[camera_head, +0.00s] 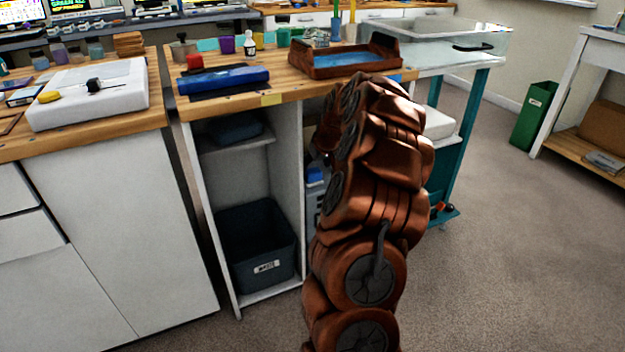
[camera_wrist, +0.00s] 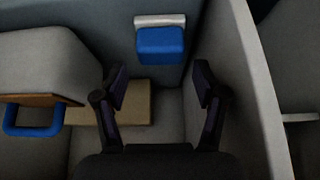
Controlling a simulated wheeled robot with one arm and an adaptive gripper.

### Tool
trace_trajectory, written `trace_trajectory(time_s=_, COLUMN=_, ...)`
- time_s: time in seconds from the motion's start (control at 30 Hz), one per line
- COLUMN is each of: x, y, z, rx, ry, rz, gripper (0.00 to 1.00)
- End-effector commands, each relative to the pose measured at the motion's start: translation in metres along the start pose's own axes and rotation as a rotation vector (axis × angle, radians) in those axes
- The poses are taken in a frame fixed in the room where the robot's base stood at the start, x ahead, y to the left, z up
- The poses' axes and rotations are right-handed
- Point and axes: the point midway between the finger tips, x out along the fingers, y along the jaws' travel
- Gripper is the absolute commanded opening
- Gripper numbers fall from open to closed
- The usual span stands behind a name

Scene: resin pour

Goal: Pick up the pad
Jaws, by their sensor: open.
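In the wrist view my gripper (camera_wrist: 160,88) is open, with its two dark fingers apart and nothing held between them. Ahead of the fingertips is a blue block (camera_wrist: 160,46) with a pale grey strip along its top edge, against a grey panel. A flat tan block (camera_wrist: 135,108) lies below it, partly behind the left finger. I cannot tell for sure which of these is the pad. In the head view my arm reaches to the bench's open cabinet and hides my gripper. A small blue thing (camera_head: 315,175) shows inside the cabinet beside the arm.
A grey wall (camera_wrist: 240,80) stands close right of the fingers. A blue handle (camera_wrist: 34,131) and a grey bulky object (camera_wrist: 45,65) are at left. The wooden bench top (camera_head: 290,88) above carries a tray with blue contents (camera_head: 345,72). A dark bin (camera_head: 258,235) stands in the left compartment.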

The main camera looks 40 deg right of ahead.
Motion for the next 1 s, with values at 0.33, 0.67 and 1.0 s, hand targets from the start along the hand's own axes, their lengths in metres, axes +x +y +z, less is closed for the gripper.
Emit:
trace_trajectory(time_s=0.33, x=0.044, y=-0.002, z=0.002, rx=0.000, ry=-0.001, rz=0.000, gripper=0.71)
trace_trajectory(time_s=0.67, x=0.044, y=-0.002, z=0.001, rx=0.000, ry=0.000, rz=0.000, gripper=0.61)
trace_trajectory(time_s=1.0, x=0.044, y=-0.002, z=0.001, rx=0.000, ry=0.000, rz=0.000, gripper=0.26)
